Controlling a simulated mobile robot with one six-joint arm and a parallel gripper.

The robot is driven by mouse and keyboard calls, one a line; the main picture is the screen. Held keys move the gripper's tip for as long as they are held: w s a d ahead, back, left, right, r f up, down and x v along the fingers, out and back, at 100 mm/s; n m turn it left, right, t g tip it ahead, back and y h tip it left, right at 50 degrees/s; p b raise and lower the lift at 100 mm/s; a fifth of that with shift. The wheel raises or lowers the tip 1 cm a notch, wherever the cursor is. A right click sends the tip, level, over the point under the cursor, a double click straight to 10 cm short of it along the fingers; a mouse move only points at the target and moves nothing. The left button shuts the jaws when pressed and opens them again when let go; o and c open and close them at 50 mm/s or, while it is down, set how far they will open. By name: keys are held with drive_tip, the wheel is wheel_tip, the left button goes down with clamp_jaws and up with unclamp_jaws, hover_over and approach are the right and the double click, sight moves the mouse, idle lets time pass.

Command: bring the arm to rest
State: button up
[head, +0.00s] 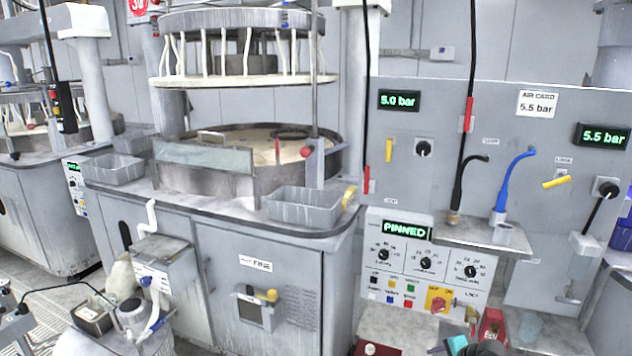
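Pale rounded parts with blue caps show at the lower left edge, and a dark rounded part shows at the bottom right. No held object can be seen.
A polishing machine with a round platen (257,146) under a raised upper plate (240,80) fills the middle. Grey bins (305,207) (113,169) stand on its rim. Right is a control panel (425,262) reading PINNED, a small shelf (470,236) and a red box (492,326).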

drive_tip(key=s+a+f+n+g, duration=0.6)
drive_tip(key=s+a+f+n, duration=0.1)
drive_tip(key=s+a+f, duration=0.9)
drive_tip(key=s+a+f+n+g+h, duration=0.1)
drive_tip(key=s+f+n+g, duration=0.1)
drive_tip(key=s, duration=0.5)
drive_tip(key=s+a+f+n+g, duration=0.2)
drive_tip(key=s+f+n, duration=0.1)
drive_tip(key=s, duration=0.4)
drive_tip(key=s+a+f+n+g+h, duration=0.1)
drive_tip(key=s+f+n+g, duration=0.1)
drive_tip(key=s, duration=0.6)
drive_tip(key=shift+a+f+n+h, duration=0.3)
drive_tip(key=shift+f+n, duration=0.2)
drive_tip(key=shift+f, duration=0.45)
